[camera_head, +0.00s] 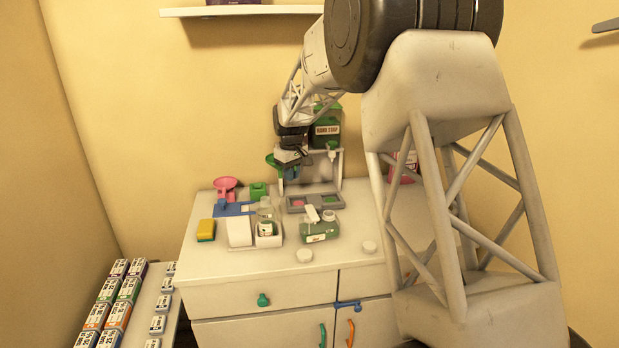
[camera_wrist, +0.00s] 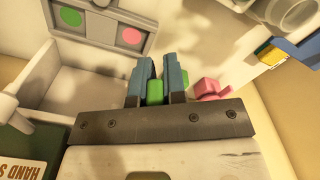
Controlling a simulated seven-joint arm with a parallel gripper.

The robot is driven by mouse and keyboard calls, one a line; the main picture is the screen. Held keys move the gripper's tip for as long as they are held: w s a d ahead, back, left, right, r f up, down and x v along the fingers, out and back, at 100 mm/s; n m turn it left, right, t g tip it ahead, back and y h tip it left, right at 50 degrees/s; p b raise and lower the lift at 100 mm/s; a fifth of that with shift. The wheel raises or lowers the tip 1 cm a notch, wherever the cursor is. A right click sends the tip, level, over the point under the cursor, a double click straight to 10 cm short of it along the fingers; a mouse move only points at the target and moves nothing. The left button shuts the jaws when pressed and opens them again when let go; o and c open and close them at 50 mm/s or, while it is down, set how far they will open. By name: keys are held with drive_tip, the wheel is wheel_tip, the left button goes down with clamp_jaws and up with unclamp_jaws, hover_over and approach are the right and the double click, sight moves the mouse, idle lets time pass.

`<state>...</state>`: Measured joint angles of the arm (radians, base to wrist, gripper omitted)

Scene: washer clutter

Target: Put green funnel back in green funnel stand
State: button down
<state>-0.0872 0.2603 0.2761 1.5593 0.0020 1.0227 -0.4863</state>
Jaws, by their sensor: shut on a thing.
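The green funnel (camera_head: 271,160) is held up in the air by my gripper (camera_head: 291,173), above the back of the white cabinet top. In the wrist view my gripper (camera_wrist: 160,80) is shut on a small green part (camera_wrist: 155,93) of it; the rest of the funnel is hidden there. A green block (camera_head: 258,190), which looks like the green funnel stand, sits on the cabinet top below and left of my gripper, apart from the funnel.
A pink funnel (camera_head: 225,184) stands left of the green block, by a blue mat (camera_head: 233,209). A green soap box (camera_head: 326,135) stands high behind. The front cabinet top is mostly clear.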

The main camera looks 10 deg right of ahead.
drive_tip(key=m, duration=0.2)
approach(264, 193)
drive_tip(key=shift+s+r, duration=1.05)
drive_tip(key=shift+s, duration=0.1)
drive_tip(key=shift+d+f, duration=0.1)
drive_tip(key=shift+f, duration=0.3)
drive_tip(key=shift+f, duration=4.8)
drive_tip(key=c, duration=1.1)
unclamp_jaws()
drive_tip(key=o, duration=0.4)
